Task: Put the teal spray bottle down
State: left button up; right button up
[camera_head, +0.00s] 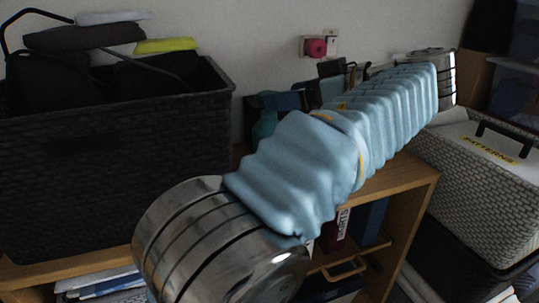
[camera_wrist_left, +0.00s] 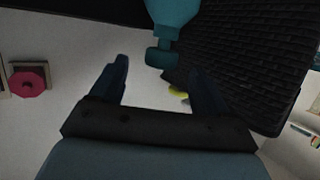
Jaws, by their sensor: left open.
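The teal spray bottle (camera_head: 265,127) is beside the dark basket on the wooden shelf unit, mostly hidden behind my left arm in the head view. In the left wrist view the bottle (camera_wrist_left: 172,14) shows at the top edge, its head end towards the gripper and its other end cut off. My left gripper (camera_head: 283,100) is open, its dark fingers close to the bottle in the head view. In the left wrist view the open fingers (camera_wrist_left: 160,75) have nothing between them, and the bottle lies beyond the fingertips. My right gripper is not in view.
A black woven basket (camera_head: 110,160) with cloths fills the left of the shelf top. A grey woven box labelled PATTERNS (camera_head: 470,180) stands at the right. Books and a red item (camera_head: 336,232) fill the shelf below.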

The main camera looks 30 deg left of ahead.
pick_arm(q)
jog(key=x, duration=0.5)
jog(key=shift+a+r, duration=0.15)
jog(key=shift+a, duration=0.15)
jog(key=shift+c, duration=0.2)
